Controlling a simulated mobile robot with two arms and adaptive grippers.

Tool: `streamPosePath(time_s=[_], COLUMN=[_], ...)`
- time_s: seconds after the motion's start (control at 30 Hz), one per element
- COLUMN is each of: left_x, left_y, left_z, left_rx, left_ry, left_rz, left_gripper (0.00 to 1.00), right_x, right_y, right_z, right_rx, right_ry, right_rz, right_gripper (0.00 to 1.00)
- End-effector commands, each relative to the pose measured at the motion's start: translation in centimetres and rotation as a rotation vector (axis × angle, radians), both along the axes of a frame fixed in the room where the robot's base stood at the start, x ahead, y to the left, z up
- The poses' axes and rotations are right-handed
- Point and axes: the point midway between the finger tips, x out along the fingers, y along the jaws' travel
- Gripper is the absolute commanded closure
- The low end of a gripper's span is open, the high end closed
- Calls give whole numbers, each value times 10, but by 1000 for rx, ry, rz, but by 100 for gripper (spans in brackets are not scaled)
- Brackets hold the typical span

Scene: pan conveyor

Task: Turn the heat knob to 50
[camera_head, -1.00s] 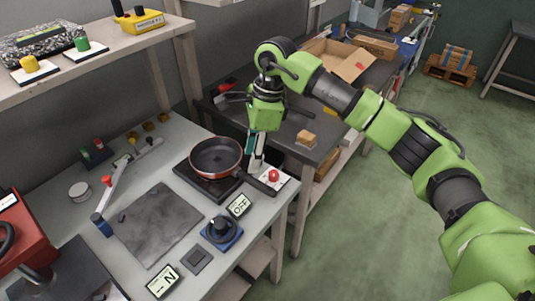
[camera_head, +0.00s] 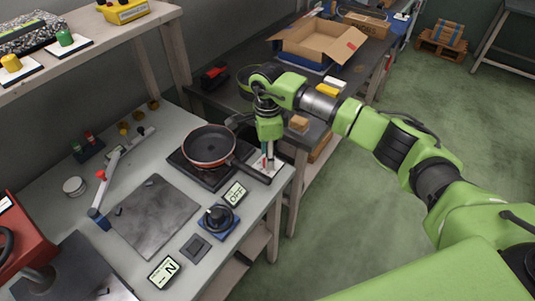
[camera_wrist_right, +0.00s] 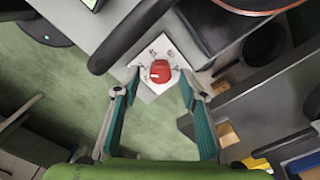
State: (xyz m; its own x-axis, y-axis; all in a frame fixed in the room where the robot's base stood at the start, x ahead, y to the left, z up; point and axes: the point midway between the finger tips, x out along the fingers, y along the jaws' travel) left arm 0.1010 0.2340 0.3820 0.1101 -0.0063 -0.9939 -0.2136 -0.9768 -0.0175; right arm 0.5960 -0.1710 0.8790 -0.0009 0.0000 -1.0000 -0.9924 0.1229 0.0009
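The heat knob (camera_head: 219,219) is a black dial on a blue base near the front edge of the grey worktop. A small display (camera_head: 235,194) behind it reads OFF. My right gripper (camera_head: 267,160) points down over a white plate by the pan handle, well behind and to the right of the knob. In the right wrist view the gripper (camera_wrist_right: 158,108) is open and empty. Its fingers spread to either side of the red button (camera_wrist_right: 160,71) on the white plate (camera_wrist_right: 150,52), with no contact visible. My left gripper is out of view.
A pan (camera_head: 209,147) sits on a black burner (camera_head: 184,166), its handle (camera_head: 252,173) reaching toward the white plate. A grey slab (camera_head: 153,216), a lever (camera_head: 102,190) and a second display (camera_head: 163,271) lie left of the knob. An open carton (camera_head: 318,42) stands on the back table.

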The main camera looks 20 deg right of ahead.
Motion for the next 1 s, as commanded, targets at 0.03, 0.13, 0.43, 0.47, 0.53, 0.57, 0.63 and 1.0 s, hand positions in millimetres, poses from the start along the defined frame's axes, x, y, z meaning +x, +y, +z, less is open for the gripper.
streamPosePath(time_s=[0.03,0.13,0.43,0.47,0.53,0.57,0.63,1.0], left_x=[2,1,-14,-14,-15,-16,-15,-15], left_y=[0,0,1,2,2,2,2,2], left_z=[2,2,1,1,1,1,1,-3], left_rx=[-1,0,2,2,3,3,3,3], left_ry=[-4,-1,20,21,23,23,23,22], left_rz=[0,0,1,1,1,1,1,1], left_gripper=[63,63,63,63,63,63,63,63], right_x=[0,0,0,0,0,0,0,0], right_y=[0,0,0,0,0,0,0,0], right_z=[-4,-9,-11,-11,-11,-11,-11,-12], right_rx=[0,-1,0,0,0,0,0,0], right_ry=[1,-1,-1,-1,-1,-1,-1,-1], right_rz=[-1,-1,0,0,0,0,0,-53], right_gripper=[62,62,64,72,90,98,100,100])
